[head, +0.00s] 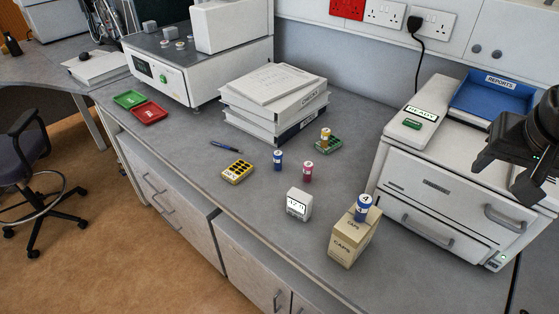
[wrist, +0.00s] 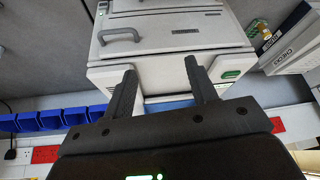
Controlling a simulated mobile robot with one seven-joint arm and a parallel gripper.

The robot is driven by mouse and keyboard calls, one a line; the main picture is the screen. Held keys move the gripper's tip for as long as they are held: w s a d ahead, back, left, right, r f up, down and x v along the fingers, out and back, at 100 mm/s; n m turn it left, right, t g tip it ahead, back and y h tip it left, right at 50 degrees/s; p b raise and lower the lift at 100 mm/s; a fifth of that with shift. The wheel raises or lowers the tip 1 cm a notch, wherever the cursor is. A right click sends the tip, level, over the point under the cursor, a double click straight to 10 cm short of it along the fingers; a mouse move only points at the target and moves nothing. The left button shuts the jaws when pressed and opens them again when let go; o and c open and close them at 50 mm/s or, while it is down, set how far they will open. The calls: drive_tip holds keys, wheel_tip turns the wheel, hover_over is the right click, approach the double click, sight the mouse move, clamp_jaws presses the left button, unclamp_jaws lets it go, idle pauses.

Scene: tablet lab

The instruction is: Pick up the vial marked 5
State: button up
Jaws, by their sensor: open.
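Several small capped vials are on the grey bench in the head view. A blue vial (head: 278,160) and a red vial (head: 308,172) stand on the bare bench. A vial with a yellow-brown body (head: 325,135) stands in a green rack (head: 329,147). A blue vial marked 4 (head: 363,207) stands on top of a cardboard CAPS box (head: 347,243). The other cap marks are too small to read, so I cannot tell which vial is marked 5. My gripper (wrist: 160,68) is open and empty, high at the right near the white drawer unit (head: 440,185), apart from all the vials.
A yellow rack (head: 237,171), a blue pen (head: 226,145) and a small white display block (head: 299,204) lie around the vials. Stacked binders (head: 275,100) stand behind. A blue REPORTS tray (head: 497,98) sits on the drawer unit. The bench's front middle is clear.

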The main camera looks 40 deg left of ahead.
drive_tip(key=w+a+n, duration=0.1)
drive_tip(key=w+a, duration=0.2)
drive_tip(key=a, duration=0.3)
drive_tip(key=w+a+n, duration=0.1)
drive_tip(key=w+a, duration=0.2)
drive_tip(key=a, duration=0.4)
drive_tip(key=n+g+y, duration=0.2)
drive_tip(key=n, duration=0.1)
hover_over(278, 158)
drive_tip(key=s+d, duration=0.1)
drive_tip(key=d, duration=0.1)
wheel_tip(278, 158, down, 21)
drive_tip(key=x, duration=0.5)
drive_tip(key=shift+s+d+f, duration=0.1)
drive_tip(key=shift+t, duration=0.3)
drive_tip(key=shift+s+a+x, duration=0.1)
drive_tip(key=shift+x, duration=1.2)
drive_tip(key=shift+s+a+x, duration=0.1)
drive_tip(key=shift+s+x, duration=0.05)
drive_tip(key=shift+x, duration=1.2)
drive_tip(key=shift+c, duration=0.4)
drive_tip(key=c, duration=1)
